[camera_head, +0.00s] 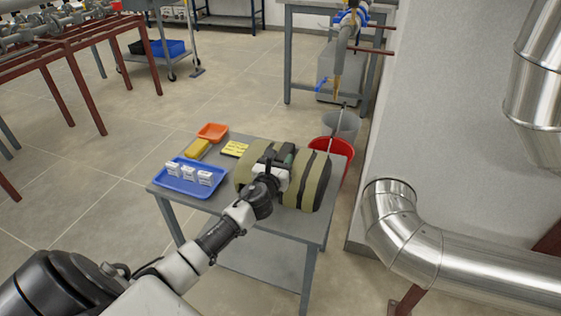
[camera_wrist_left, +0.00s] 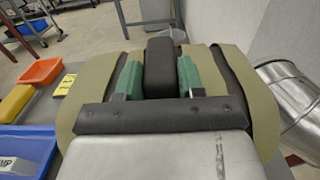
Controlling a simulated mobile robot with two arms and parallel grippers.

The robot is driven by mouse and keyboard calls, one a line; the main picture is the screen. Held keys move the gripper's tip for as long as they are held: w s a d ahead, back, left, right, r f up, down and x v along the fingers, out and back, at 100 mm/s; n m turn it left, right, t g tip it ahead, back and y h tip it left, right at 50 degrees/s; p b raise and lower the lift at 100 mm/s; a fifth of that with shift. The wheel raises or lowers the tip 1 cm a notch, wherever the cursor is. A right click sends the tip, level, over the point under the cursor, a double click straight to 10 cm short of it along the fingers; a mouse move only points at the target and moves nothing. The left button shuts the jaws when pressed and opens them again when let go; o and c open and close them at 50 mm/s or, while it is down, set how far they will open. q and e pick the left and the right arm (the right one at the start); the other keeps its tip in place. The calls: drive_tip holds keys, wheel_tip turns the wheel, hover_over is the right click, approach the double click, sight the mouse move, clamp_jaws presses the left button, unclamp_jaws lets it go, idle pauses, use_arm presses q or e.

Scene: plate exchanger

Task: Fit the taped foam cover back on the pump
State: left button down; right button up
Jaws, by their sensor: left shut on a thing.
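The foam cover (camera_head: 313,184) is an olive, rounded piece with black tape bands, lying on a small grey table. It also fills much of the left wrist view (camera_wrist_left: 92,100). My left gripper (camera_head: 277,160) is over its top. In the left wrist view, the green-padded fingers of this gripper (camera_wrist_left: 160,75) are shut on both sides of a dark block-shaped handle on the cover. The cover's underside is hidden, and I cannot tell whether it is clear of the tabletop. My right gripper is not in view. I cannot clearly make out the pump.
On the small table (camera_head: 272,226) are a blue tray (camera_head: 190,189) with white boxes, a yellow item (camera_head: 197,149), an orange tray (camera_head: 213,131) and a yellow card (camera_head: 235,149). A red bucket (camera_head: 345,158) and grey bin stand behind. Silver pipework (camera_head: 425,245) is at right.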

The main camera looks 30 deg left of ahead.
use_arm(q)
drive_tip(key=c, duration=0.7)
unclamp_jaws()
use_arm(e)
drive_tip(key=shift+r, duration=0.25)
